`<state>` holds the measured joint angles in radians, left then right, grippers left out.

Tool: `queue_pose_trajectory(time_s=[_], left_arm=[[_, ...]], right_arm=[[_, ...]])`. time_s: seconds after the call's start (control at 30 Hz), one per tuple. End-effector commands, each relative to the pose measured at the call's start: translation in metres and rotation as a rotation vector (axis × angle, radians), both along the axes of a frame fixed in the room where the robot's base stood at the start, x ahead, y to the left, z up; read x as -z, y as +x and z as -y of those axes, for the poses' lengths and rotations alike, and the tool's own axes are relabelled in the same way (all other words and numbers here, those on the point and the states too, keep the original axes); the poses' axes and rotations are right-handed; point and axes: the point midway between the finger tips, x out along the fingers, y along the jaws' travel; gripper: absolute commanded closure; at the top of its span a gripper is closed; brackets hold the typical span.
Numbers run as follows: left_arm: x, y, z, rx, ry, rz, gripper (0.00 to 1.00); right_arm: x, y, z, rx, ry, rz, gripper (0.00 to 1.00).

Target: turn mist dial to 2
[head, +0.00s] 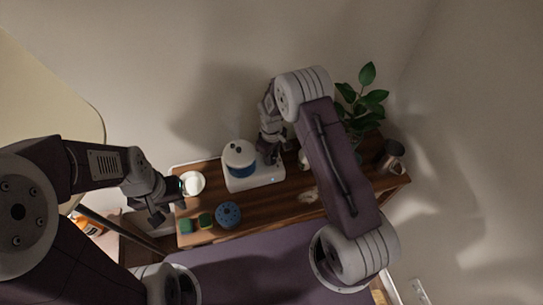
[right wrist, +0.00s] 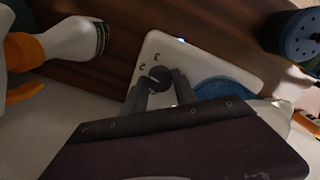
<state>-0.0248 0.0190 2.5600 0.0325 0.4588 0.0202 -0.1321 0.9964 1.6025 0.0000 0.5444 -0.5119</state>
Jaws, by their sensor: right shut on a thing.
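The mist maker has a white base (head: 255,182) with a white and blue tank (head: 240,158), and stands on the wooden shelf. Its small dark dial (right wrist: 159,77) shows in the right wrist view, with the printed numbers 2 and 3 beside it. I cannot tell for sure where the dial points. My right gripper (right wrist: 161,88) has a finger on either side of the dial and is shut on it. In the head view my right gripper (head: 273,156) covers the dial. My left gripper (head: 167,208) is empty, its fingers apart, by the shelf's left end.
On the shelf (head: 270,212) are a white dish (head: 193,184), a blue perforated round thing (head: 228,214), small green blocks (head: 205,220), a plant (head: 363,105) and a metal mug (head: 392,155). A white bottle with orange parts (right wrist: 72,40) shows near my right gripper.

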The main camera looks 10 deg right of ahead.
Motion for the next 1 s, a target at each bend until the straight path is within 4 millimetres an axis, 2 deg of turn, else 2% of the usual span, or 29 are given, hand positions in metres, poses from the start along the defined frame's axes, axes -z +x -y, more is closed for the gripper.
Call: queue_pose_trajectory(time_s=[0.2,0.23,0.3,0.67,1.0], left_arm=[[-0.001,0.000,0.000,0.000,0.000,0.000,0.72],[-0.001,0.000,0.000,0.000,0.000,0.000,0.72],[-0.001,0.000,0.000,0.000,0.000,0.000,0.72],[0.001,0.000,0.000,0.000,0.000,0.000,0.72],[0.013,0.000,0.000,0.000,0.000,0.000,0.72]], right_arm=[[-0.003,0.004,0.000,0.000,0.001,0.013,1.00],[-0.003,0.004,0.000,-0.001,0.001,0.013,0.64],[-0.003,0.004,0.000,-0.001,0.001,0.012,0.45],[-0.006,0.002,0.000,-0.001,0.000,0.007,0.45],[-0.074,0.003,0.000,-0.001,0.001,0.012,0.45]])
